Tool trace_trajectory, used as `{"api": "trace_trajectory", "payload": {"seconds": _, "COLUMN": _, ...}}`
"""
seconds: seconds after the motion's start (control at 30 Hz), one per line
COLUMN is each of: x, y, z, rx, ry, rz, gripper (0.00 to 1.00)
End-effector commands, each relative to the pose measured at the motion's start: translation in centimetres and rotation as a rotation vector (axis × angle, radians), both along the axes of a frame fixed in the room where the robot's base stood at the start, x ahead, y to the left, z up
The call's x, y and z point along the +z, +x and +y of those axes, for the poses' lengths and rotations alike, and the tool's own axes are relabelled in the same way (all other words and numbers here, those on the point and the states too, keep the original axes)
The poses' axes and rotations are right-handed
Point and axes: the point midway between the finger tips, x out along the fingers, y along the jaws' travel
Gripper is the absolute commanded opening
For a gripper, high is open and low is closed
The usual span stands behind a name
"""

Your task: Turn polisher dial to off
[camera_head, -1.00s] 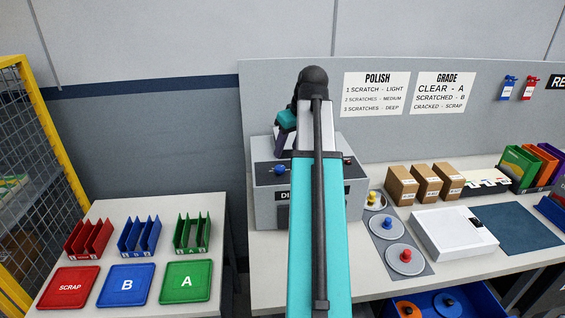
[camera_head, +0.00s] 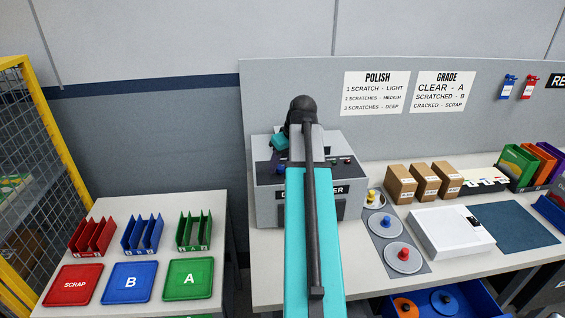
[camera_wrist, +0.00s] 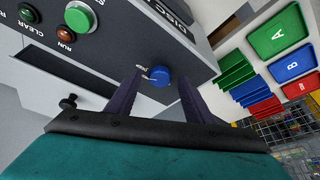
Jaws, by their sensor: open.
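The grey disc polisher (camera_head: 268,212) stands on the bench behind my arm in the head view.
A green button (camera_wrist: 80,17) and a red RUN lamp (camera_wrist: 64,34) are on the same panel. Right of the polisher are polishing discs (camera_head: 403,258), cardboard boxes (camera_head: 401,187) and a white device (camera_head: 452,235). A left table holds the scrap, B and A trays (camera_head: 187,279).

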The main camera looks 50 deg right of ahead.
Motion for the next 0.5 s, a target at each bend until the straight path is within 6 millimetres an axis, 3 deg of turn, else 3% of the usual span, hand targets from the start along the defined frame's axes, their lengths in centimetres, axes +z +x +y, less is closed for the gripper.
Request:
{"api": "trace_trajectory", "payload": {"seconds": 0.37, "x": -0.34, "y": 0.06, "z": -0.08, "rx": -0.001, "ry": -0.001, "rz": 0.000, "gripper": 0.47}}
{"api": "trace_trajectory", "payload": {"seconds": 0.5, "x": -0.33, "y": 0.02, "z": -0.12, "rx": -0.002, "ry": 0.000, "rz": 0.000, "gripper": 0.29}}
